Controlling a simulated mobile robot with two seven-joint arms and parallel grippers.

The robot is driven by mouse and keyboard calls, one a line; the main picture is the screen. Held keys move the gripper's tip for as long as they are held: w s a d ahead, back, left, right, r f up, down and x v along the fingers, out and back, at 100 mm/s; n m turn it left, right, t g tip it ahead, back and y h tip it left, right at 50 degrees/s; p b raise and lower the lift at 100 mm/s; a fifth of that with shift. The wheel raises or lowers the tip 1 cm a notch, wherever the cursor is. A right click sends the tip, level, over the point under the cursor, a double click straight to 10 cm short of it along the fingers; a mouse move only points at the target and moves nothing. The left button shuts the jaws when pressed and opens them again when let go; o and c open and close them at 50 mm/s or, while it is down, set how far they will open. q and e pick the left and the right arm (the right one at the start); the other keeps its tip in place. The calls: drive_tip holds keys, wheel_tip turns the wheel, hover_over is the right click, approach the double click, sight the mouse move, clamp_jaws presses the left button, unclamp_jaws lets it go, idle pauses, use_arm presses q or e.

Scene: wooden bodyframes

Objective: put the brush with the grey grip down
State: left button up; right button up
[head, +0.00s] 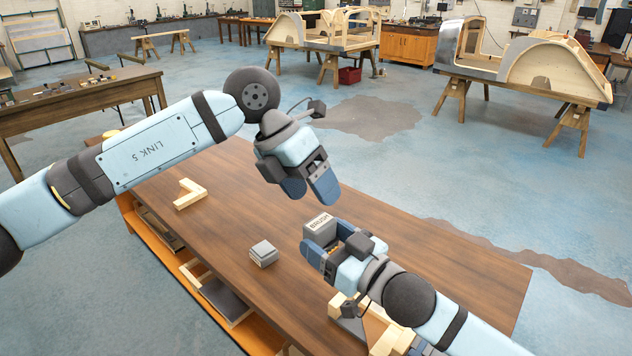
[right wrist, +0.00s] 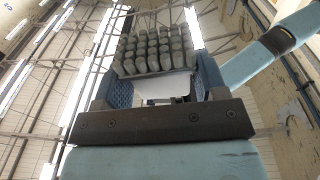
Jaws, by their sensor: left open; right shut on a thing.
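My right gripper (head: 325,240) is shut on a grey brush (head: 318,223) with the word BRUSH on its label. In the head view it holds the brush over the brown workbench (head: 225,220). The right wrist view shows the brush's rows of grey tufts (right wrist: 155,48) and a pale body (right wrist: 165,86) between the fingers, against the ceiling. My left gripper (head: 309,187) is open and empty, above and apart from the brush, its fingers pointing down. The gap between the brush and the bench top cannot be judged exactly.
A small grey block (head: 263,253) and an L-shaped pale wooden piece (head: 189,193) lie on the bench. Pale wooden parts (head: 388,332) are partly hidden behind my right arm. The bench top has bare room on the right and at the front. Wooden bodyframes (head: 540,68) stand farther back.

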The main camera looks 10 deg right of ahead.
sight(323, 237)
use_arm(q)
drive_tip(key=y, duration=0.1)
drive_tip(key=s+d+r+t+y, duration=0.1)
drive_tip(key=y, duration=0.1)
drive_tip(key=shift+s+t, duration=0.1)
drive_tip(key=shift+t, duration=0.2)
use_arm(e)
drive_tip(key=shift+d, duration=0.1)
use_arm(q)
drive_tip(key=shift+s+r+t+y, duration=0.1)
drive_tip(key=shift+r+t+y, duration=0.05)
drive_tip(key=shift+t+y, duration=0.3)
drive_tip(key=f, duration=0.7)
drive_tip(key=w+d+f, duration=0.1)
drive_tip(key=f, duration=0.3)
drive_tip(key=shift+w+d+f, duration=0.1)
drive_tip(key=shift+f, duration=0.25)
drive_tip(key=shift+c, duration=0.2)
drive_tip(key=c, duration=1)
use_arm(e)
drive_tip(key=shift+r, duration=0.1)
drive_tip(key=o, duration=0.7)
drive_tip(key=shift+o, duration=1)
